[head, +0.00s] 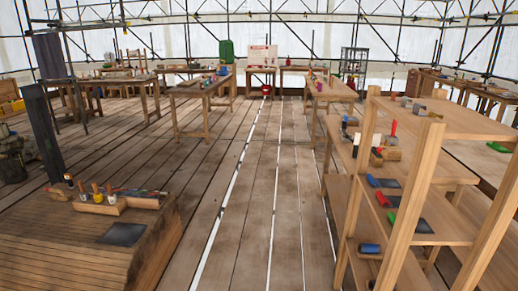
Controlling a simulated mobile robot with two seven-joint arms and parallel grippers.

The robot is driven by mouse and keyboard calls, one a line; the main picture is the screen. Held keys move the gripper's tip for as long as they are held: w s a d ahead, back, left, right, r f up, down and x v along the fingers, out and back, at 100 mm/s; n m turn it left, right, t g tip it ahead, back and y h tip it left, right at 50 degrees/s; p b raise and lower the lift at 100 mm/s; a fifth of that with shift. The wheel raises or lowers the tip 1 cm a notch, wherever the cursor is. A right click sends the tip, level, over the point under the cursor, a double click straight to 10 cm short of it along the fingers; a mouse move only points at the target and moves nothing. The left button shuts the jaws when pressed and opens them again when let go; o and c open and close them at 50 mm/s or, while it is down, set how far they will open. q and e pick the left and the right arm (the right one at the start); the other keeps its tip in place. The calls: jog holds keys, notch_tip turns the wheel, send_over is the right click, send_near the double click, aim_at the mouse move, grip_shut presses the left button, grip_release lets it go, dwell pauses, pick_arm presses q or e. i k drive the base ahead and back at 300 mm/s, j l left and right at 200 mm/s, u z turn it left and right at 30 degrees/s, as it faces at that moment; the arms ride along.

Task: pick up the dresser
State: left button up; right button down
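I cannot tell which thing, if any, is the dresser. Small tools lie on the wooden shelf unit (409,189) at the right. They include a blue-ended tool (374,181) and a red-ended tool (381,198) on a middle shelf, a green item (391,217) beside a dark flat sheet, and another blue-ended tool (369,248) lower down. Mallet-like tools with grey heads (418,109) lie on its top. A wooden rack of handled tools (100,207) sits on a low wooden platform (60,262) at the left. Neither of my grippers is in view.
Plank floor with white lines (232,190) runs clear down the middle. A long workbench (205,88) stands left of it and another (330,91) right of it, both with small items. A dark post (45,133) stands at the left. Scaffolding and white sheeting enclose the back.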

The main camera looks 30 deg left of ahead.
aim_at(59, 195)
jog(key=u, duration=2.4)
jog(key=i+u, duration=0.75)
jog(key=i, duration=0.3)
jog(key=i+u, duration=0.35)
jog(key=i, duration=0.3)
jog(key=i+l+u, duration=0.1)
jog(key=i+u, duration=0.15)
jog(key=i, duration=2.5)
